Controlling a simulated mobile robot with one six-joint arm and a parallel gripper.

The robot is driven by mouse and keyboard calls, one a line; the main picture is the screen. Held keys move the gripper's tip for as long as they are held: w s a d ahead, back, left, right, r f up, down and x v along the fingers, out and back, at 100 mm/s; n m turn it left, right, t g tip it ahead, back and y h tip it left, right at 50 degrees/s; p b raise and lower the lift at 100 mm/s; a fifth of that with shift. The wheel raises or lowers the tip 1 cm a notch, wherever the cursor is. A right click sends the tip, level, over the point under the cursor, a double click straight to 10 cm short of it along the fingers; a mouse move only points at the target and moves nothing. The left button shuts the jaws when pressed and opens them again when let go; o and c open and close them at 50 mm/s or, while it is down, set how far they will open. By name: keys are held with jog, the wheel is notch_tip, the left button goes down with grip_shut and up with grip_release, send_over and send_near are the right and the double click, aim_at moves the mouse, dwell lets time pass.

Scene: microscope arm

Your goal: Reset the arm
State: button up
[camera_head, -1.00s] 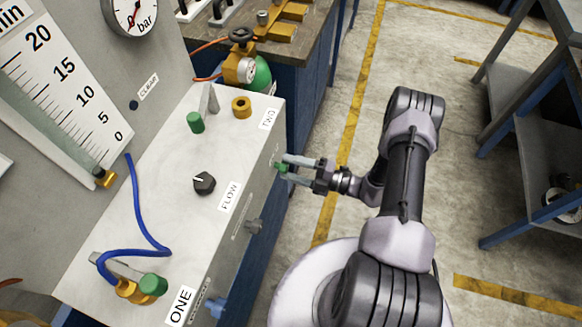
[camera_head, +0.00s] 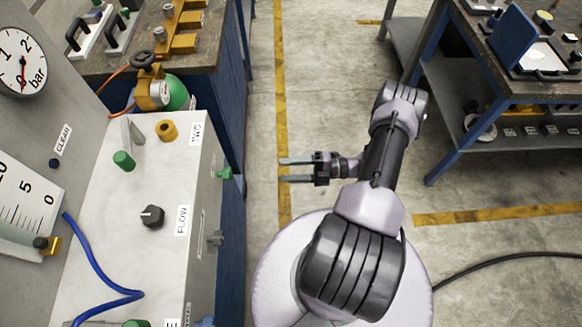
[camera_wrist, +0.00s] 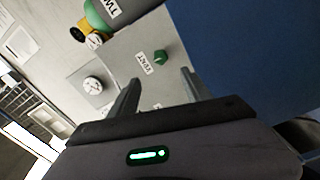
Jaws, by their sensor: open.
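My gripper (camera_head: 298,170) is open and empty in the head view, its two grey fingers pointing left over the floor, apart from the bench. My arm (camera_head: 385,165) is bent above my base. In the wrist view the open fingers (camera_wrist: 160,95) frame the side of the grey panel box, with a green knob (camera_wrist: 161,57) beside a VENT label. That green knob also sticks out of the box's right side in the head view (camera_head: 226,173). No separate microscope arm can be made out.
The white panel box (camera_head: 105,215) with a black FLOW knob (camera_head: 152,216) and a blue hose (camera_head: 95,272) stands at left. A blue-framed workbench (camera_head: 450,150) stands at right. The floor between them is open, with a black cable (camera_head: 510,257) at lower right.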

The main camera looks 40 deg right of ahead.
jog(key=shift+s+d, duration=0.25)
jog(key=shift+d, duration=0.05)
jog(key=w+a+r+n+g+h, duration=0.1)
jog(key=a+r+n+g+h, duration=0.3)
jog(key=r+n, duration=0.85)
jog(key=w+a+r+n+g+h, duration=0.2)
jog(key=a+r+n+g, duration=0.45)
jog(key=r+n, duration=0.55)
jog(key=s+a+r+n+t+h, duration=0.2)
jog(key=s+a+r+n+h, duration=0.1)
jog(key=r+n, duration=0.4)
jog(key=s+a+r+n+t+h, duration=0.3)
jog(key=s+a+r+n, duration=0.2)
jog(key=n, duration=0.5)
jog(key=shift+s+a+r+n+t+h, duration=0.3)
jog(key=shift+s+r, duration=0.8)
jog(key=shift+s, duration=0.6)
